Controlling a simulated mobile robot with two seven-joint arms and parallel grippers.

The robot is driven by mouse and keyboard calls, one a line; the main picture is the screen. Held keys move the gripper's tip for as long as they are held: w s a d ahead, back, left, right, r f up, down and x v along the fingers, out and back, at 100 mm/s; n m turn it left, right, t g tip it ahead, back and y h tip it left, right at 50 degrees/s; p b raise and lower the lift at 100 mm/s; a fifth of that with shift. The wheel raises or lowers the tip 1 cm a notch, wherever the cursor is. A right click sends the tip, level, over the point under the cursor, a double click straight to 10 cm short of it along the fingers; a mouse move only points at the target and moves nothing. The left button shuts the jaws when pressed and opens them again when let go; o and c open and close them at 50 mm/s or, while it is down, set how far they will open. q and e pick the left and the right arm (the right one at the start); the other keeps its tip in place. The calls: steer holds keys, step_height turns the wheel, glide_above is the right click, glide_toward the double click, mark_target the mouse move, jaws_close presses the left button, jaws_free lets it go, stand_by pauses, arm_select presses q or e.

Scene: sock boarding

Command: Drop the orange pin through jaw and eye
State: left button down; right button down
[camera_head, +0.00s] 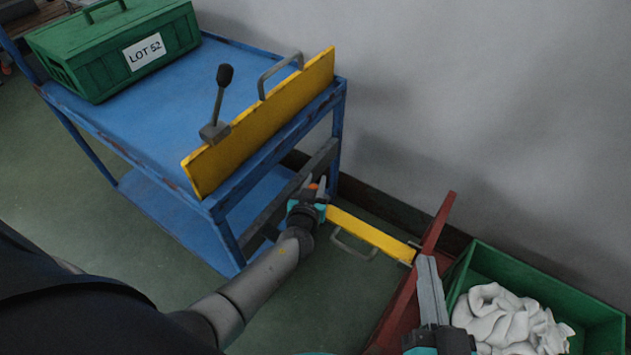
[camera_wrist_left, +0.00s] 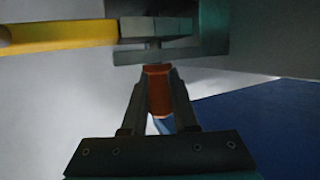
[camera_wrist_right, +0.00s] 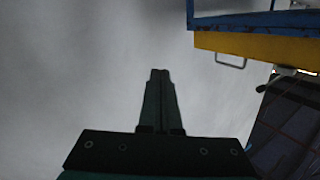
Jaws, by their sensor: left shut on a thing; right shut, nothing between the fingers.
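My left gripper (camera_head: 314,186) is shut on the orange pin (camera_wrist_left: 157,88), beside the cart's lower corner. In the left wrist view its fingers (camera_wrist_left: 157,85) grip the orange part. Just beyond the fingertips is the dark grey jaw (camera_wrist_left: 215,40), with the grey end eye (camera_wrist_left: 155,27) of the yellow bar (camera_wrist_left: 60,36) lying in it. The pin's far end meets the jaw; how deep it sits I cannot tell. In the head view the yellow bar (camera_head: 370,233) runs from the left gripper to a red panel. My right gripper (camera_head: 427,262) is shut and empty, above the red panel.
The blue cart (camera_head: 150,110) carries a green LOT 52 box (camera_head: 115,45), a yellow board (camera_head: 265,120) and a black-knobbed lever (camera_head: 220,95). A green bin (camera_head: 595,300) with white socks (camera_head: 505,318) stands at lower right. A grey wall (camera_head: 480,90) is behind.

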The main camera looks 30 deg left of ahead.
arm_select(q)
steer(key=c, duration=0.6)
jaws_free()
steer(key=shift+p+v, duration=0.3)
steer(key=shift+v, duration=0.55)
steer(key=p+v, duration=0.2)
steer(key=v, duration=1.1)
steer(key=shift+s+r, duration=0.2)
steer(key=shift+s, duration=0.05)
arm_select(e)
steer(key=shift+w+d+f+n+g+h, duration=0.25)
steer(key=shift+d+f+g+h, duration=0.4)
steer(key=shift+g, duration=0.5)
steer(key=shift+w+d+f+n+g+h, duration=0.15)
steer(key=shift+w+d+f+g+h, duration=0.2)
steer(key=shift+d+f+g, duration=0.65)
arm_select(q)
steer(key=shift+d, duration=0.15)
arm_select(e)
steer(key=shift+a+r, duration=0.2)
steer(key=shift+r, duration=0.1)
